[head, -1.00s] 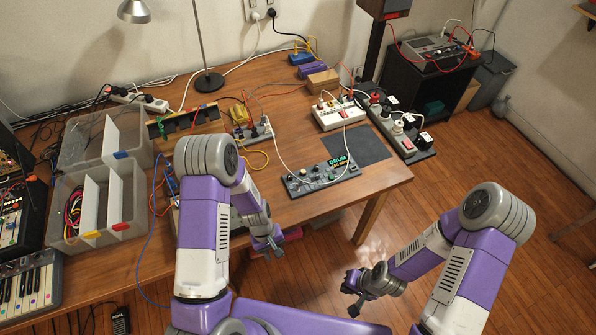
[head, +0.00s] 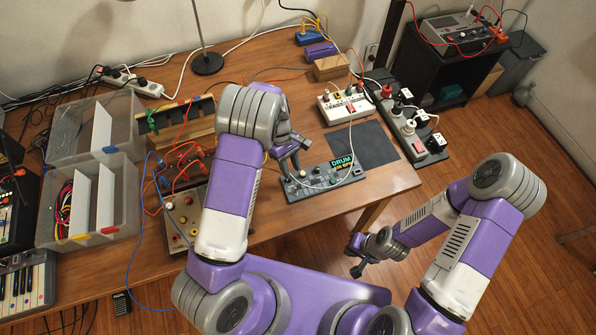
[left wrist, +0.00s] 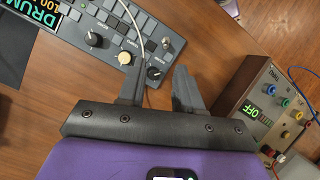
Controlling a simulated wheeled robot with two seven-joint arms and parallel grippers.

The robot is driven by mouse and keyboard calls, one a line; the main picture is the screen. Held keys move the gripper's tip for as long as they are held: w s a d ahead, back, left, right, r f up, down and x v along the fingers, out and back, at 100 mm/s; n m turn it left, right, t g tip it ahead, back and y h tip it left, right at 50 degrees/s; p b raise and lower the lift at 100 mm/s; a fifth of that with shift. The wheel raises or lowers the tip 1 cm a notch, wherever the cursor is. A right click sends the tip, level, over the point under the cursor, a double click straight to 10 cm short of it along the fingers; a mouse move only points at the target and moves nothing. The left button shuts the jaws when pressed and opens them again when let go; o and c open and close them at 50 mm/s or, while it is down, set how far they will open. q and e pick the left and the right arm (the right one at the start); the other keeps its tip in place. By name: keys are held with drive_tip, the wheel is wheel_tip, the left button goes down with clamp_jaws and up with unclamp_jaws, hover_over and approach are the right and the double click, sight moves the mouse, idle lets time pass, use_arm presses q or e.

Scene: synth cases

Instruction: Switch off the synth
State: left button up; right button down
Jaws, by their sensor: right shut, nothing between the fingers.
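A grey drum machine (head: 325,178) with a lit green and orange "DRUM 100 BPM" display lies on the wooden table. It also shows in the left wrist view (left wrist: 105,30), with knobs and a lever-like switch at its near end. A beige box (head: 180,222) with coloured sockets stands to its left. The left wrist view shows this box (left wrist: 262,125) with a green display that seems to read "OFF". My left gripper (head: 291,150) is open and empty over the drum machine's left end; its fingers (left wrist: 160,78) are beside a black knob. My right gripper (head: 356,256) is shut and empty off the table's front.
A white cable crosses the drum machine. A dark mat (head: 362,145) lies right of it. A white power strip (head: 343,104) and a grey switch strip (head: 408,125) stand behind. Orange patch cables tangle left of my left arm. Clear bins (head: 92,190) stand further left.

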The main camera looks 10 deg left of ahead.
sight(295, 188)
use_arm(q)
drive_tip(key=x, duration=0.3)
drive_tip(key=s+b+x, duration=0.1)
drive_tip(key=x, duration=0.3)
drive_tip(key=shift+r, duration=0.15)
drive_tip(key=shift+c, duration=0.2)
clamp_jaws()
